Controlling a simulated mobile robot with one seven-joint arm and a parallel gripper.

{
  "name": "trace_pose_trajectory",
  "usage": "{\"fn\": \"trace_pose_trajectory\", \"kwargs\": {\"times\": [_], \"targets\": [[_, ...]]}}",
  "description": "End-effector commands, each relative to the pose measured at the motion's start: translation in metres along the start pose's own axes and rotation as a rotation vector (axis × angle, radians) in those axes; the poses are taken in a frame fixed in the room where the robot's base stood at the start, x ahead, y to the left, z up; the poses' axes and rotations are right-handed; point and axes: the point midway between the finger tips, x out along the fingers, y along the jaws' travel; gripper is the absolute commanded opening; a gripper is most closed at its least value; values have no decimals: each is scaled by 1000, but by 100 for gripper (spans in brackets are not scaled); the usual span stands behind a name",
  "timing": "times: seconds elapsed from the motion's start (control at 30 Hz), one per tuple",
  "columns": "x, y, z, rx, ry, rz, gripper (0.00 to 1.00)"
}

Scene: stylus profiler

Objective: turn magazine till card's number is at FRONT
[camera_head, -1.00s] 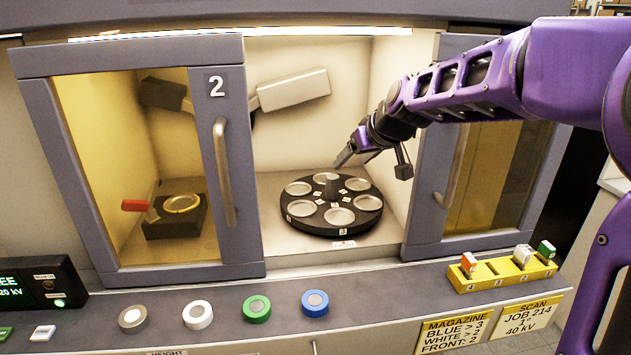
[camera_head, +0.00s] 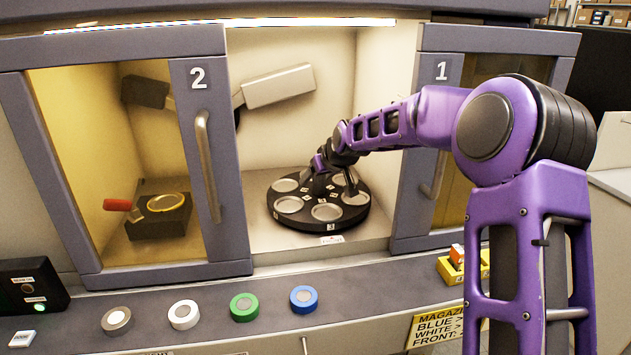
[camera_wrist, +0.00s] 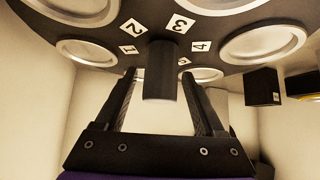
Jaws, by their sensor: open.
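The magazine (camera_head: 290,222) is a black round disc with several silver pockets, inside the open middle bay. A small tag reading 3 (camera_head: 331,226) is on its front rim, above a white label (camera_head: 331,240) on the bay floor. My gripper (camera_head: 320,178) is at the disc's centre; in the wrist view its open fingers (camera_wrist: 158,82) stand either side of the dark central post (camera_wrist: 160,72). Whether they touch it, I cannot tell. The wrist view also shows number tags 2, 3 and 4 around the post. The yellow card (camera_head: 436,328) is partly hidden by my arm; earlier it read FRONT: 2.
Door 2 (camera_head: 205,170) and door 1 (camera_head: 440,150) flank the bay opening. Blue (camera_head: 304,299), green (camera_head: 244,307), white (camera_head: 185,315) and grey discs (camera_head: 117,320) sit on the front ledge. A yellow rack (camera_head: 450,270) is partly behind my arm.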

Motion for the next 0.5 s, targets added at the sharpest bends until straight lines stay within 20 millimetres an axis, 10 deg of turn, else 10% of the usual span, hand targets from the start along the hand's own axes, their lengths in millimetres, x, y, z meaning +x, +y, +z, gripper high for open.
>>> {"fn": "trace_pose_trajectory", "kwargs": {"times": [0.5], "targets": [[12, 0, 0, 0, 0, 1, 60]]}}
